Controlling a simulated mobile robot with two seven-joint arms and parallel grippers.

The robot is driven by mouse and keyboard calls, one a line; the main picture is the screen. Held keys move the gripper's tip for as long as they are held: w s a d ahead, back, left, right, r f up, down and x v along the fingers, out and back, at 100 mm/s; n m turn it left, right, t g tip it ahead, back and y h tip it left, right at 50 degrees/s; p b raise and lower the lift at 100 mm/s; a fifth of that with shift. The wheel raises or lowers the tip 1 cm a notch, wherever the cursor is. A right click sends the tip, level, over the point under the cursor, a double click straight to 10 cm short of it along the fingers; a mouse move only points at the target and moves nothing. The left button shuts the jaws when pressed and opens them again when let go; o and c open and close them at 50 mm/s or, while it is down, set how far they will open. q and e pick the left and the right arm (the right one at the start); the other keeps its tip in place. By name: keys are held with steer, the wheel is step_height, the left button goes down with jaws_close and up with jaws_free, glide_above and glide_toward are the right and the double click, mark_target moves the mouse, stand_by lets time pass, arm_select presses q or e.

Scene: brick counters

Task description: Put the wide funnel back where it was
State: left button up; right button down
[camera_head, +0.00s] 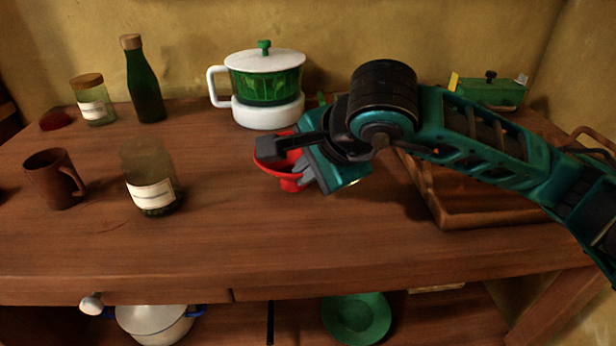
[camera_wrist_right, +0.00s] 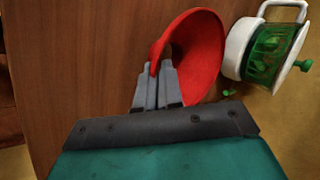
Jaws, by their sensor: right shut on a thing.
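The wide funnel is red, with a broad cone (camera_head: 268,165) that shows partly behind my right gripper (camera_head: 290,160) in the head view. My right gripper is shut on the funnel's rim. In the right wrist view the funnel (camera_wrist_right: 200,55) opens toward the camera, and the two grey fingers (camera_wrist_right: 158,85) pinch its near left edge. The funnel's narrow end points down in the head view, at or just above the wooden counter; I cannot tell whether it touches. My left gripper is not in view.
A green and white pot (camera_head: 265,75) stands behind the funnel. A label jar (camera_head: 150,180), brown mug (camera_head: 55,178), green bottle (camera_head: 143,82) and lidded jar (camera_head: 93,100) stand left. A wooden tray (camera_head: 470,218) and green box (camera_head: 488,92) are right. The counter front is clear.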

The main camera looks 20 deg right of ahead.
steer(key=shift+f, duration=0.55)
steer(key=shift+f, duration=0.1)
steer(key=c, duration=1.3)
jaws_free()
